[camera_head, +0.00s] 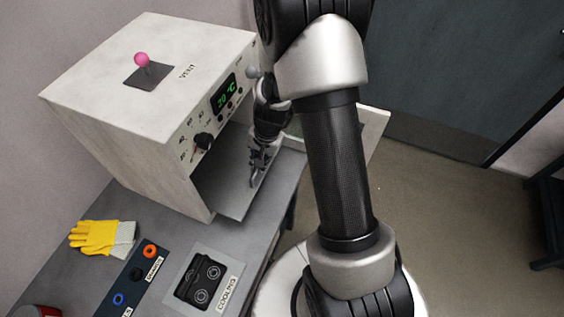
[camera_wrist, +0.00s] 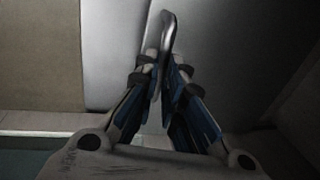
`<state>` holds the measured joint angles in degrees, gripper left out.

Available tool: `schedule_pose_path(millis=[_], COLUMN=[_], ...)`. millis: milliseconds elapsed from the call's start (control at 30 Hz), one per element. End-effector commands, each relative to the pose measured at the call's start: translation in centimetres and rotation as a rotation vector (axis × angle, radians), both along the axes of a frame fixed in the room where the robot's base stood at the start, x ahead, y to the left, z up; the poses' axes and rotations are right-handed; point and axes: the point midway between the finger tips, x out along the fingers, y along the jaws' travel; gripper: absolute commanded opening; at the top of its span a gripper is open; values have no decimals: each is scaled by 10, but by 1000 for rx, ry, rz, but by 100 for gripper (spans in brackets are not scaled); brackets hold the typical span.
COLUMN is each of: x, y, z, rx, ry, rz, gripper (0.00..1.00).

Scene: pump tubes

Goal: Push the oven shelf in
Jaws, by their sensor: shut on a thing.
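The oven (camera_head: 130,100) is a white box on the grey bench, with its front open to the right. The grey oven shelf (camera_head: 232,204) sticks partly out of the opening. My gripper (camera_head: 256,176) is at the shelf's front part, before the opening. In the wrist view, my gripper (camera_wrist: 168,62) has its fingers closed together on a slim metal handle (camera_wrist: 168,28). The pale metal surface of the shelf (camera_wrist: 215,45) lies behind it. My arm hides part of the opening, and the shelf's inner end is hidden inside the oven.
The open oven door (camera_head: 374,128) shows at the right, partly behind my arm. A display and knobs (camera_head: 203,141) are above the opening. A yellow glove (camera_head: 95,237), a labelled dark strip (camera_head: 135,274) and a cooling plate (camera_head: 233,268) are on the bench (camera_head: 185,235).

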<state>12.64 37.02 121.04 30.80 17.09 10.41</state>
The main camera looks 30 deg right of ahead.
Motion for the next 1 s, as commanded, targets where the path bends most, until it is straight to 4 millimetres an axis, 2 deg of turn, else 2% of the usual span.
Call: schedule_pose_path(millis=[33, 167, 500, 533, 800, 1000], x=[9, 23, 26, 26, 26, 25], y=[8, 18, 20, 20, 20, 20], z=[4, 3, 0, 0, 0, 0], rx=[0, -1, -1, -1, -1, 0], ry=[0, -3, -3, -3, -2, -1], rz=[5, 2, -2, -2, -1, 0], gripper=[0, 0, 0, 10, 28, 30])
